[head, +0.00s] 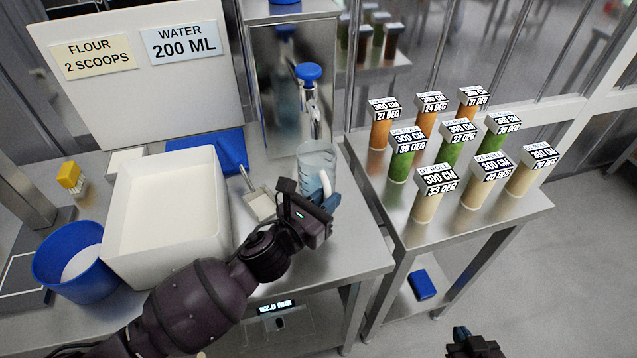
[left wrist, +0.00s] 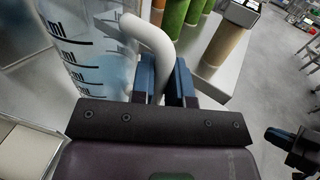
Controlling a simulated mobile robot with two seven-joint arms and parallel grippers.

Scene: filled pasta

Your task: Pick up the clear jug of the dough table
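The clear jug (head: 316,160) stands upright on the steel dough table (head: 345,255), near the tap, with bluish liquid visible through its wall. In the left wrist view the jug (left wrist: 85,50) shows dark measuring marks and a pale curved handle (left wrist: 150,40). My left gripper (head: 326,196) is at the handle, on the jug's near right side. Its blue fingers (left wrist: 163,82) lie on both sides of the handle and look closed on it. My right gripper (head: 472,343) is at the bottom edge of the head view, away from the jug; its finger opening is unclear.
A white bin (head: 120,225) and a blue tub (head: 75,270) stand left of my left arm. A metal scoop (head: 260,203) lies close left of the jug. The blue-topped tap (head: 309,95) is behind it. Several labelled pasta tubes (head: 430,205) stand on the right table.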

